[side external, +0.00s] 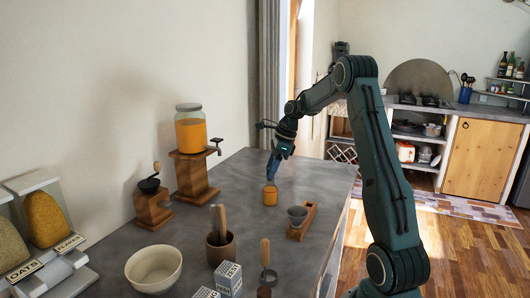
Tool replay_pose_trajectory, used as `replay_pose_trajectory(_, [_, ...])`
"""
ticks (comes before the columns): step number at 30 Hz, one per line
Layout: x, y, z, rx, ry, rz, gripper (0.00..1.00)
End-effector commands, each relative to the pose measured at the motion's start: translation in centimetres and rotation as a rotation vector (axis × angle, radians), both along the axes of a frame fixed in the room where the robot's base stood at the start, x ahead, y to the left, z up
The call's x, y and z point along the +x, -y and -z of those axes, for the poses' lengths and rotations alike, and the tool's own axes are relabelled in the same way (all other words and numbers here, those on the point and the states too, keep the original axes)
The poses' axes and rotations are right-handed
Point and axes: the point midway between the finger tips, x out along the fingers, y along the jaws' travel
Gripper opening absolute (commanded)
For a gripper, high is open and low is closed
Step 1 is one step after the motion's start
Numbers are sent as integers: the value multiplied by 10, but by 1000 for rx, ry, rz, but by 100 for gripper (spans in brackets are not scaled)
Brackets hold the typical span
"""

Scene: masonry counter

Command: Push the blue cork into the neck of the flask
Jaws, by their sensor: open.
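The flask (270,197) is small, with orange contents, and stands upright on the grey counter near its far end. My gripper (271,175) points down directly above the flask, at its neck. Its fingers are open, and they cover the flask's neck in this view. The blue cork cannot be told apart from my dark blue-green fingers at this size. Whether it sits in the neck or between the fingers is hidden.
A wooden block with a grey funnel (297,214) stands right of the flask. A jar of orange liquid (190,130) on a wooden stand is at left, beside a wooden grinder (151,205). A bowl (153,269), a wooden cup (220,250) and labelled boxes (228,279) crowd the near counter.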

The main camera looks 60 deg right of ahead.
Motion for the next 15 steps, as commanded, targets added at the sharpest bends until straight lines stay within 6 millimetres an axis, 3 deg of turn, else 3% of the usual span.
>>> replay_pose_trajectory(8, [-5,3,-16,-2,2,0,47])
replay_pose_trajectory(15, [-15,10,-48,-4,3,2,47])
